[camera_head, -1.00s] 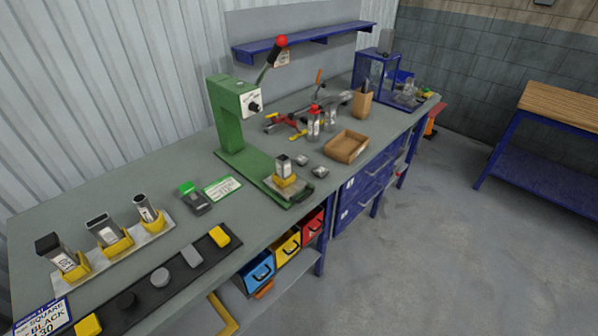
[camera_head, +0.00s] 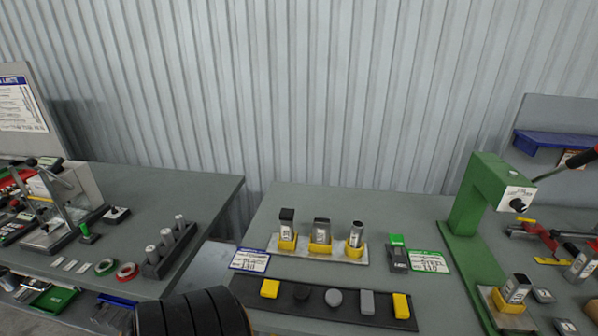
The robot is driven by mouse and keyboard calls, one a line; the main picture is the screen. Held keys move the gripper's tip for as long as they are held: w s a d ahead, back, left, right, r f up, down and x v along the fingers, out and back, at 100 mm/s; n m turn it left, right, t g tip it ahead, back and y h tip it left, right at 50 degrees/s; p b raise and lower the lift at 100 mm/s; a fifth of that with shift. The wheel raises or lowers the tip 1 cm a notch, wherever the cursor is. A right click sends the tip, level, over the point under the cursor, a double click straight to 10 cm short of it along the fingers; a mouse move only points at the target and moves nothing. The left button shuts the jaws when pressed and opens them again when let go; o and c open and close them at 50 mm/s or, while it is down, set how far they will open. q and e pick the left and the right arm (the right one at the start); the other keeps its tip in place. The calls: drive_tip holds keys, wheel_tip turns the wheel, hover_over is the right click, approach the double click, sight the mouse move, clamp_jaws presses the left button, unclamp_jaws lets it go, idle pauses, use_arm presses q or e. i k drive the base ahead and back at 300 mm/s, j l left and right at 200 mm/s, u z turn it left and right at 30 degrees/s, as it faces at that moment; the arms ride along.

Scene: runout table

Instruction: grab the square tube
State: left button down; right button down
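Three short upright tubes stand in yellow holders on a pale plate (camera_head: 338,256). The left one is a square tube (camera_head: 287,218) with a dark top. The middle one is a flatter rectangular tube (camera_head: 321,227), and the right one looks round (camera_head: 356,232). Another metal tube (camera_head: 517,287) with a squarish outline sits tilted in a yellow holder under the green press (camera_head: 468,200). Neither of my grippers is recognisable in view.
A black strip (camera_head: 320,303) with yellow, black and grey caps lies in front of the tubes. A label card (camera_head: 250,260) lies left, a green-topped device (camera_head: 397,255) right. A dark ribbed cylinder (camera_head: 190,316) rises at bottom left. Another bench (camera_head: 190,190) stands left, across a gap.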

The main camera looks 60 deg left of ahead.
sight(287, 227)
drive_tip(key=u, duration=1.95)
